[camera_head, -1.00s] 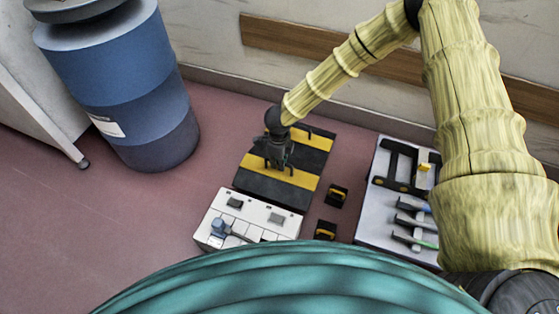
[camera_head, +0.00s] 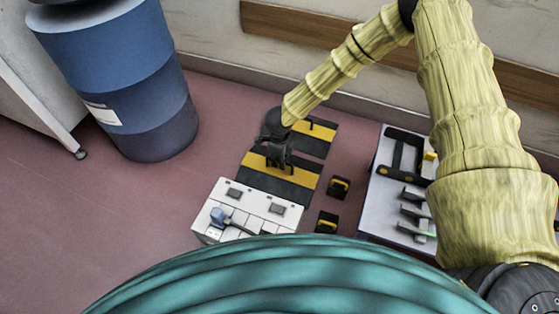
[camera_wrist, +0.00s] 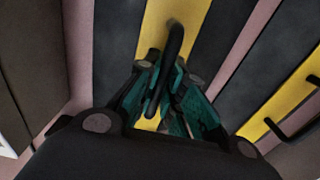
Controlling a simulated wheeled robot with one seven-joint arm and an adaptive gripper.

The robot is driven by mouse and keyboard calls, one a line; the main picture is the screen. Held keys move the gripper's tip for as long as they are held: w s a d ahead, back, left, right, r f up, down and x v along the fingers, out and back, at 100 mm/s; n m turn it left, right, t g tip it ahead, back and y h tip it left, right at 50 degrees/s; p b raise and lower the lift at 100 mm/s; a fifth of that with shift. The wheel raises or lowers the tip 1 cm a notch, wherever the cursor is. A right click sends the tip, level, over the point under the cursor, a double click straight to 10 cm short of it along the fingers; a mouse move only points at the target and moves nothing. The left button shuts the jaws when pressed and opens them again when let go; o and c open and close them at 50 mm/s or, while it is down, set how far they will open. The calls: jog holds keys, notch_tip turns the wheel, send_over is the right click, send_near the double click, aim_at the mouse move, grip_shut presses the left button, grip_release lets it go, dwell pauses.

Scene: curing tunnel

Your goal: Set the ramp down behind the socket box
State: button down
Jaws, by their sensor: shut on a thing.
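The ramp (camera_head: 290,190) is a dark panel with a yellow stripe and a black handle. My gripper (camera_head: 279,163) is shut on its handle, which shows between the fingers (camera_wrist: 158,100) in the wrist view. The ramp lies flat just behind the socket box (camera_head: 262,205), a white box with grey flaps and a blue plug at its left. The ramp's near edge is close to the box's back edge; I cannot tell whether they touch, or whether the ramp rests fully on the floor. My gripper hides part of the ramp.
A second striped panel (camera_head: 312,141) lies farther back, with a strip of floor between. Two small black-and-yellow blocks (camera_head: 338,187) (camera_head: 327,222) are to the right. Beyond them is a tool tray (camera_head: 376,205). A blue barrel (camera_head: 135,90) stands at left; floor before it is clear.

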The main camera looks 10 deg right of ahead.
jog(key=c, duration=1.5)
grip_release()
jog(key=shift+f, duration=0.1)
notch_tip(320, 180, up, 12)
jog(key=p, duration=0.5)
jog(key=shift+p, duration=0.4)
